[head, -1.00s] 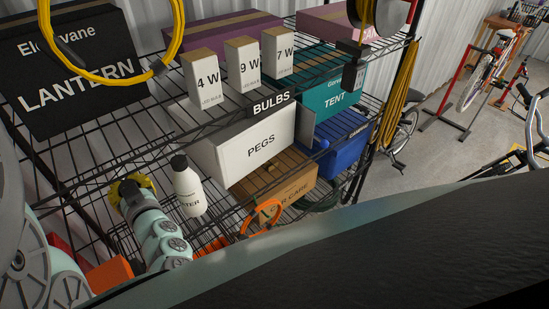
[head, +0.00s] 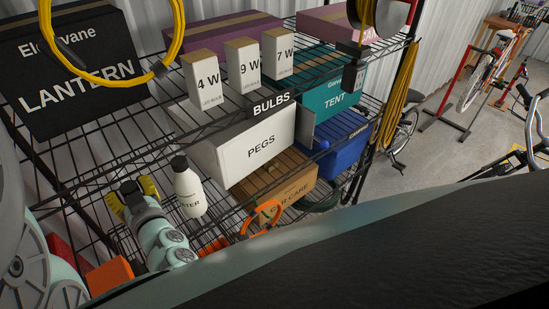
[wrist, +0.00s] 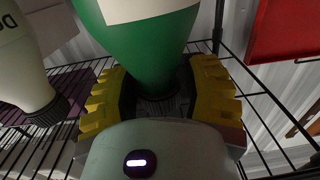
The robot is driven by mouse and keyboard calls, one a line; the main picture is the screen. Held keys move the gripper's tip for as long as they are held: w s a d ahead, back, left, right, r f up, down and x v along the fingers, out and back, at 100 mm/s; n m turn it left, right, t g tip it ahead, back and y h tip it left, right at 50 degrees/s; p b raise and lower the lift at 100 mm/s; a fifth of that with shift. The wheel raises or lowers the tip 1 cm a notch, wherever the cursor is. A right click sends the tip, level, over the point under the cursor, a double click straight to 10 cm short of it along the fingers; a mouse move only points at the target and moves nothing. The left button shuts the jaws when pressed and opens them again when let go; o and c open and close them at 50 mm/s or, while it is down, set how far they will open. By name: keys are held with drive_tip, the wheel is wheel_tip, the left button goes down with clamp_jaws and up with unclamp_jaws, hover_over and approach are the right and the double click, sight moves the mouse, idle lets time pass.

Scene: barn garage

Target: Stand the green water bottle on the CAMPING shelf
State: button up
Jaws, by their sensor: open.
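The green water bottle (wrist: 145,45) fills the upper middle of the wrist view. It has a pale label and narrows toward my palm, between the yellow fingers of my gripper (wrist: 160,95). The fingers are open, with gaps visible on both sides of the bottle's narrow end. In the head view my gripper (head: 132,195) is at the left of the wire rack, just left of a white bottle; the green bottle cannot be made out there.
The white bottle (head: 188,188) stands close to my gripper; it also shows in the wrist view (wrist: 25,65). The PEGS box (head: 262,146), CAR CARE box (head: 285,190) and TENT box (head: 335,98) crowd the rack. A yellow cable (head: 395,100) hangs by the right post.

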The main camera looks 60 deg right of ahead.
drive_tip(key=v, duration=0.9)
drive_tip(key=shift+s+p, duration=0.3)
drive_tip(key=shift+s, duration=0.05)
drive_tip(key=shift+s, duration=0.1)
